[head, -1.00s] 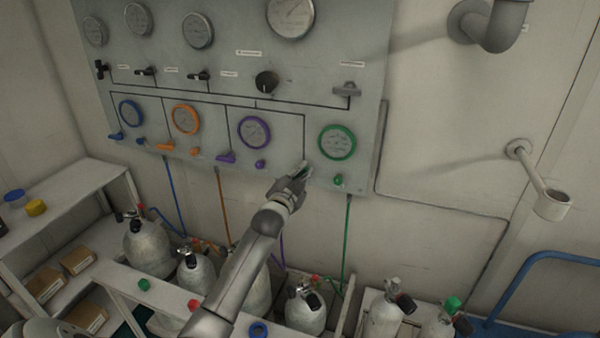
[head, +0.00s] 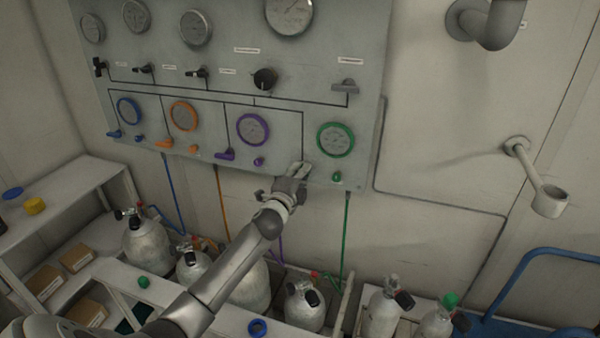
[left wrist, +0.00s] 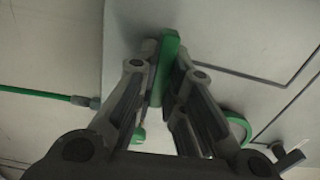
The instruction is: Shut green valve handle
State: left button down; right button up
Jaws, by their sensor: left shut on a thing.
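The green valve handle (left wrist: 168,62) shows in the left wrist view as a flat green bar between my left gripper's fingers (left wrist: 166,85). The fingers are shut on it. In the head view my left gripper (head: 298,172) is at the lower right of the grey panel (head: 283,115), left of and below the green-rimmed gauge (head: 336,141). It hides the handle there. A small green knob (head: 337,176) sits below that gauge, to the right of the gripper. My right gripper is not in view.
The purple handle (head: 225,155) and purple knob (head: 258,161) are left of my gripper. A green hose (head: 346,235) runs down from the panel. Several gas cylinders (head: 305,307) stand below. The wall right of the panel has a bracket with a ring (head: 550,203).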

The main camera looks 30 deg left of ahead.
pick_arm(q)
jog(key=shift+m, duration=0.4)
jog(key=c, duration=1.5)
grip_release()
jog(key=v, duration=1.2)
